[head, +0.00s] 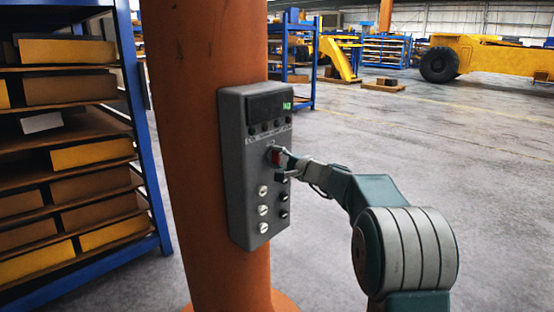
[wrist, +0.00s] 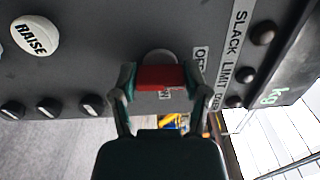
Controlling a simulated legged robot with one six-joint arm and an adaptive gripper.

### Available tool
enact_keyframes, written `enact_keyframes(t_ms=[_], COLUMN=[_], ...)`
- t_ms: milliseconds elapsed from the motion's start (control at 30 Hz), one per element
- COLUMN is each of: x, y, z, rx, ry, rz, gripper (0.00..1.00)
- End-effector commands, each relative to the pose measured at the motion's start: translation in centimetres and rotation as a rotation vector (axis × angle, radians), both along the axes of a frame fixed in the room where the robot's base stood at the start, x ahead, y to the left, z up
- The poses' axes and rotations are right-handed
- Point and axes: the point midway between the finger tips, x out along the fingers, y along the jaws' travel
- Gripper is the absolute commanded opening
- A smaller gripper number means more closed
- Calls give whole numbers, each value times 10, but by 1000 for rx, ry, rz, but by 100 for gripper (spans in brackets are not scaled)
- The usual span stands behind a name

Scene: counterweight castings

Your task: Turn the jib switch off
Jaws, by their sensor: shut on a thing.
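The jib switch is a red handle (head: 275,156) on the grey control box (head: 236,165), which is fixed to an orange column. In the wrist view the red handle (wrist: 161,77) lies crosswise between my fingers, with a pale round base behind it. Small labels beside it are partly covered; one seems to read OFF and another ON. My gripper (head: 279,159) is shut on the red handle, one finger at each end in the wrist view (wrist: 160,90). I cannot tell for sure which label the handle points to.
A white RAISE button (wrist: 35,36) and several dark knobs (wrist: 50,107) sit on the same panel. A lit green display (head: 287,106) is near the box top. A blue shelf rack (head: 139,120) stands left of the orange column (head: 190,120). The floor at right is open.

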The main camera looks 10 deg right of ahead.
Motion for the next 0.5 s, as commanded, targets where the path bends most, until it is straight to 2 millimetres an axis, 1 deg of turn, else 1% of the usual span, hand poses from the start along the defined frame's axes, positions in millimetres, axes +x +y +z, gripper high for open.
enact_keyframes(t_ms=[33, 500], x=[-1, 0], y=[1, 1], z=[-5, -8], rx=[-17, -69], ry=[-2, -36], rz=[5, 6], gripper=[12, 12])
